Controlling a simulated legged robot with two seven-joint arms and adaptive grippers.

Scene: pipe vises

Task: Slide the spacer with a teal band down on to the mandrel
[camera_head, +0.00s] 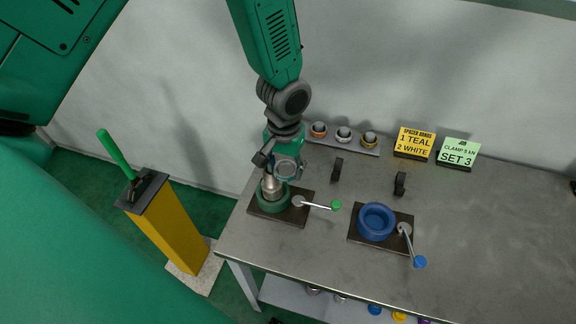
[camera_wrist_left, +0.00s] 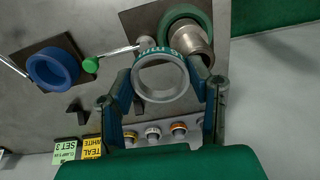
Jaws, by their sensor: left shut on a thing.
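The spacer (camera_wrist_left: 160,80) is a grey metal ring with a teal band and white lettering. My left gripper (camera_wrist_left: 162,88) is shut on it, with one finger on each side. In the head view the left gripper (camera_head: 284,158) is above the green vise and the spacer (camera_head: 287,171) shows at its tip. The mandrel (camera_head: 272,187) is a stepped metal cylinder standing upright in the green vise (camera_head: 270,201). In the wrist view the mandrel (camera_wrist_left: 193,41) shows beside the ring, up and right of its open hole, not through it. The exact height gap cannot be told.
A blue vise (camera_head: 376,222) with a blue-knobbed lever stands to the right. The green-knobbed lever (camera_head: 336,205) sticks out beside the green vise. Several banded rings (camera_head: 343,134) stand in a rack behind, near yellow (camera_head: 415,142) and green (camera_head: 457,153) signs. A yellow pedestal (camera_head: 175,230) stands left of the table.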

